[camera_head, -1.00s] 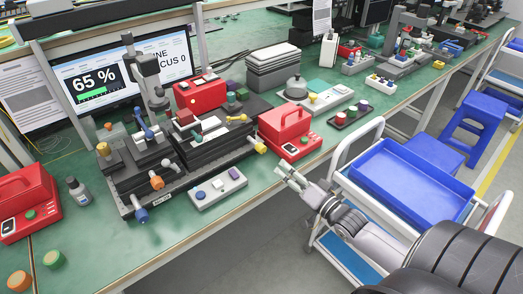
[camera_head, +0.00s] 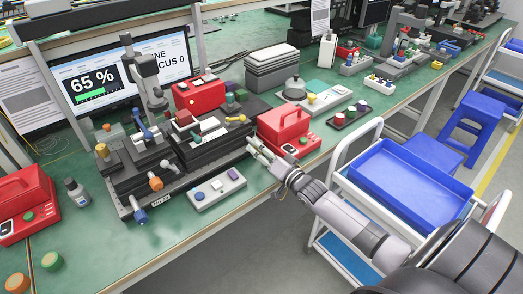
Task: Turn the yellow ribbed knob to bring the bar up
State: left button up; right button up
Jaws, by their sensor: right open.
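The yellow knob at the right side of the black stage (camera_head: 213,152) is now hidden behind my right gripper (camera_head: 251,147). The right gripper is open, with its fingers at the knob's place; I cannot tell whether they touch or surround it. The monitor (camera_head: 103,85) at the back left reads 65 % above a short green bar (camera_head: 91,100). My left gripper is not in view.
A red case (camera_head: 288,128) stands close to the right of my gripper. A grey button box (camera_head: 215,188) lies in front of the stage. A white cart with a blue tray (camera_head: 408,185) stands at the right, near my right arm.

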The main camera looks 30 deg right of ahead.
jog(key=shift+c, duration=0.4)
grip_shut()
jog(key=shift+n, duration=0.3)
jog(key=n+p, duration=0.1)
jog(key=n, duration=0.2)
jog(key=n+p, duration=0.1)
jog(key=n, duration=0.4)
dwell(0.6)
jog(key=shift+o, duration=0.4)
grip_release()
